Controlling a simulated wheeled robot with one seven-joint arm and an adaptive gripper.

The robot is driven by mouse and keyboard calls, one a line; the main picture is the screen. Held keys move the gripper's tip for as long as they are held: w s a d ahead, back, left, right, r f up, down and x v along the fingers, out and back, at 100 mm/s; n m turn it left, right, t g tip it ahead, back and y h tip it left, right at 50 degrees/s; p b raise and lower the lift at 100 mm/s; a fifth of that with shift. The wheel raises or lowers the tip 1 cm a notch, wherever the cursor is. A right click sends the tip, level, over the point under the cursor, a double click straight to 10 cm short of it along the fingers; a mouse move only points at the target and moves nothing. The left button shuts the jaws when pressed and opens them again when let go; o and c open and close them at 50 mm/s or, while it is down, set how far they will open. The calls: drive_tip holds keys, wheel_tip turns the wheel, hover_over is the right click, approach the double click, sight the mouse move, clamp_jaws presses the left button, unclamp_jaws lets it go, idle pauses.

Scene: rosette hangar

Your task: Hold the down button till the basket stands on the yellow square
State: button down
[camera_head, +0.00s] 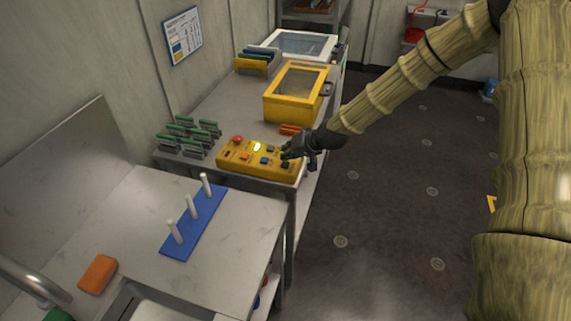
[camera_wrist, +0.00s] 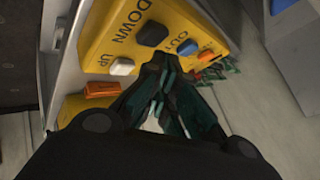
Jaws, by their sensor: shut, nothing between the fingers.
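The yellow control box (camera_head: 232,160) lies on the bench, with several coloured buttons. My gripper (camera_head: 287,154) is over its right end. In the wrist view my gripper's fingertips (camera_wrist: 160,64) are closed together beside the dark button (camera_wrist: 152,33) marked DOWN. I cannot tell whether they touch it. The pale button (camera_wrist: 122,66) marked UP and the blue button (camera_wrist: 187,47) marked OUT are to either side. A small yellow patch (camera_head: 492,204) shows on the floor, partly hidden by my arm; I cannot tell whether it is the square. No basket can be made out.
A yellow windowed box (camera_head: 295,95) and a white-lidded box (camera_head: 300,44) stand farther back on the bench. Green-topped racks (camera_head: 188,137) stand left of the control box. A blue peg board (camera_head: 190,235) lies on the nearer table. The dark floor at right is mostly clear.

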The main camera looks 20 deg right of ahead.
drive_tip(key=shift+f, duration=0.15)
drive_tip(key=shift+f+b, duration=0.3)
drive_tip(key=shift+b, duration=0.05)
